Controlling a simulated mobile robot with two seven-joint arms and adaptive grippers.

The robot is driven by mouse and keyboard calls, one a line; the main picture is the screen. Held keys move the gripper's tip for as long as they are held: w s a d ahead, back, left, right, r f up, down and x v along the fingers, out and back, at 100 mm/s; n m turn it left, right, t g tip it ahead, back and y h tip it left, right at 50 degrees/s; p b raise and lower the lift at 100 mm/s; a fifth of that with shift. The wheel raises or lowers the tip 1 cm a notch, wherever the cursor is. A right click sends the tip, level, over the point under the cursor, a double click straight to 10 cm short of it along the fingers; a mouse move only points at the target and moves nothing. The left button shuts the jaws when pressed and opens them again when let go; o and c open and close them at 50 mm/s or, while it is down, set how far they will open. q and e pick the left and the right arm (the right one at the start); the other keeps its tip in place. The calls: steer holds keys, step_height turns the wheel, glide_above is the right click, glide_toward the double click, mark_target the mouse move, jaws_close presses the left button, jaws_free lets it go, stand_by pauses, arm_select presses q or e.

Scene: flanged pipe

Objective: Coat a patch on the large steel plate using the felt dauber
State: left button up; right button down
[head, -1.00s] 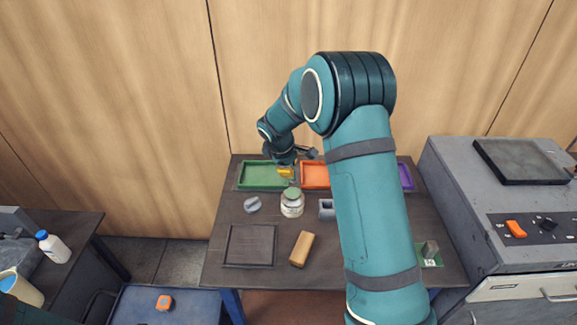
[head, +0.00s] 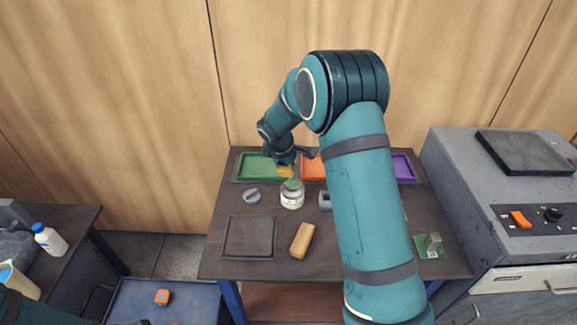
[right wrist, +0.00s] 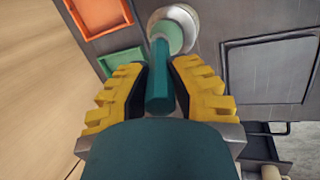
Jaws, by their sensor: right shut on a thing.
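My right gripper (head: 286,172) is over the glass jar (head: 292,198) on the bench. In the right wrist view its yellow fingers (right wrist: 160,88) are shut on the teal handle of the felt dauber (right wrist: 160,75), which points at the jar (right wrist: 174,28). The dauber's felt end is hidden. A dark, square, rimmed plate (head: 250,237) lies flat at the bench's front left. Another dark slab (head: 527,152) lies on the grey machine; I cannot tell which is the large steel plate. What looks like a sliver of my left gripper (head: 160,322) shows at the bottom edge.
Green (head: 250,167), orange (head: 313,167) and purple (head: 403,167) trays line the bench's back. A tan block (head: 302,240), a grey knob-like part (head: 252,195) and a grey hollow part (head: 325,201) lie near the jar. The grey machine (head: 465,190) stands at the right.

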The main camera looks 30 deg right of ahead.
steer(key=shift+f+b, duration=0.5)
steer(key=shift+f, duration=0.15)
stand_by(1.6)
steer(key=shift+r+p, duration=2.4)
steer(key=shift+r, duration=1.1)
